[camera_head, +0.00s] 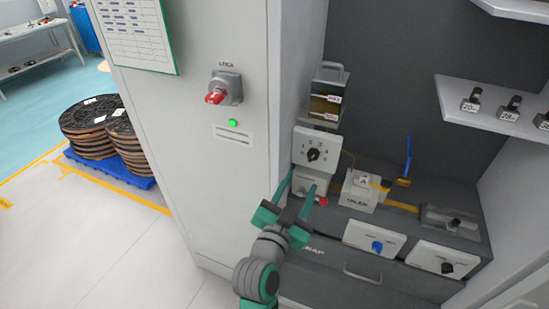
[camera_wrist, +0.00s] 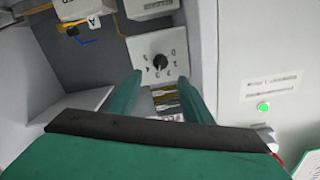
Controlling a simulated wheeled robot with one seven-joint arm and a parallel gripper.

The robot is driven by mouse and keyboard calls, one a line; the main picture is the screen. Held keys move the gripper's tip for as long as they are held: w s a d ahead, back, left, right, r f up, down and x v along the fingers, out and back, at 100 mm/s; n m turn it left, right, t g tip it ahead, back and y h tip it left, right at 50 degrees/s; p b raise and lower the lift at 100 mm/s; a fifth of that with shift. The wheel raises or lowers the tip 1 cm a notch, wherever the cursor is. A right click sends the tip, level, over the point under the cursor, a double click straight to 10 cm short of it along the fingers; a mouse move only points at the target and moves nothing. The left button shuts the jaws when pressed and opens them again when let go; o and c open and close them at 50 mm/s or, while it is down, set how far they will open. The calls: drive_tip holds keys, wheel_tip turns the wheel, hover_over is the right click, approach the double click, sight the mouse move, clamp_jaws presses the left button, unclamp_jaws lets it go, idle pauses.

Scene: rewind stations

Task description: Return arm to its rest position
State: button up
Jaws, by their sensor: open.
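My gripper (camera_head: 298,188), green with two fingers, is raised in front of the open cabinet bay in the head view. Its fingers are spread apart with nothing between them. Beyond the fingertips is a white dial box (camera_head: 315,150) with a black knob. In the wrist view my gripper (camera_wrist: 163,90) shows its two green fingers from behind, with the dial box (camera_wrist: 158,58) beyond and between the tips. Whether a finger touches anything is hard to tell. A small box with a red button (camera_head: 318,187) is partly hidden behind the fingers.
A cabinet front with a red rotary switch (camera_head: 222,92) and green light (camera_head: 233,123) stands left of my arm. A white box labelled A (camera_head: 360,190), a blue-knob panel (camera_head: 375,240) and a shelf (camera_head: 490,107) are right. Reels on a blue pallet (camera_head: 110,170) stand far left, beside open floor.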

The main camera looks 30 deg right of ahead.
drive_tip(key=s+a+f+n+t+y, duration=0.2)
drive_tip(key=s+a+f+n+y, duration=0.3)
drive_tip(key=a+f, duration=0.35)
drive_tip(key=s+a+f+n+t+y, duration=0.2)
drive_tip(key=s+a+f+n+y, duration=0.2)
drive_tip(key=a+f+n, duration=0.35)
drive_tip(key=s+a+f+y, duration=0.2)
drive_tip(key=s+a, duration=0.4)
drive_tip(key=s, duration=0.4)
drive_tip(key=s+a+f+n+y, duration=0.1)
drive_tip(key=s+a+f+y, duration=0.1)
drive_tip(key=s+a, duration=0.4)
drive_tip(key=shift+s+a+f+y, duration=0.4)
drive_tip(key=shift+s+f, duration=0.25)
drive_tip(key=shift+s, duration=2.05)
